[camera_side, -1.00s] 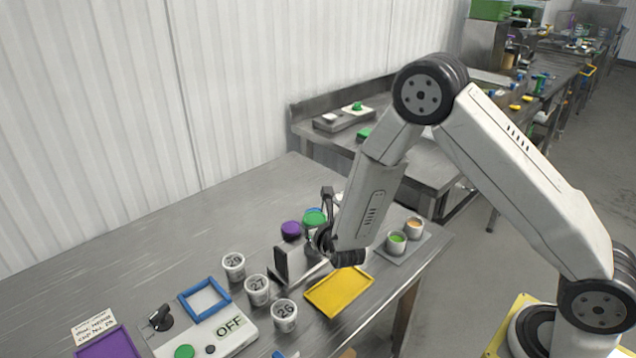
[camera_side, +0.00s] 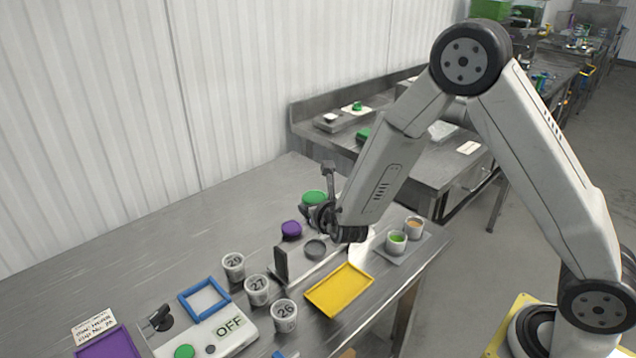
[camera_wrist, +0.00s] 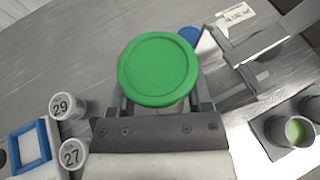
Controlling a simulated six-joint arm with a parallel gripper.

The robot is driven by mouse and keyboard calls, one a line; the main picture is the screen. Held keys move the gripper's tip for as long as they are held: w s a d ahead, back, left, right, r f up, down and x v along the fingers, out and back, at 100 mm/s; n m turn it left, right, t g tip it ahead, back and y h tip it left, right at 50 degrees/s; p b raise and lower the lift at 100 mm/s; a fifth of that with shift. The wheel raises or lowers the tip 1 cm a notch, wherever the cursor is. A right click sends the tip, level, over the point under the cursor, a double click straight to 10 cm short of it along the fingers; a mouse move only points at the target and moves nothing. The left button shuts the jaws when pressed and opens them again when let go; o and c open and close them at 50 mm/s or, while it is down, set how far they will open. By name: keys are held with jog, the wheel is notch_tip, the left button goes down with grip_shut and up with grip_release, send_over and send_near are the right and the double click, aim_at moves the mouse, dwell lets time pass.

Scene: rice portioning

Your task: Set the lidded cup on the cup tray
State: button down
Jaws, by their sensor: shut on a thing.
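My gripper (camera_side: 322,212) is shut on the cup with the green lid (camera_side: 314,197), held above the table near the fixture. In the wrist view the round green lid (camera_wrist: 158,69) lies between the fingers and hides most of the cup body. A grey tray (camera_side: 421,246) at the table's right end holds two open cups, one with green contents (camera_side: 397,238) and one with orange (camera_side: 414,223). An empty yellow tray (camera_side: 340,290) lies nearer the front edge. No label shows which is the cup tray.
A fixture with an upright dark plate (camera_side: 281,264) and a round dark pad (camera_side: 316,249) stands below my gripper. A purple lid (camera_side: 291,229) is beside it. The back left table is clear.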

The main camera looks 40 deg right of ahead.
jog(key=shift+s+a+f, duration=0.25)
jog(key=shift+s, duration=0.2)
send_over(340, 289)
notch_tip(340, 289, down, 3)
jog(key=shift+f, duration=0.1)
jog(key=shift+w+f, duration=0.1)
jog(key=shift+f, duration=1.85)
jog(key=shift+f, duration=2.05)
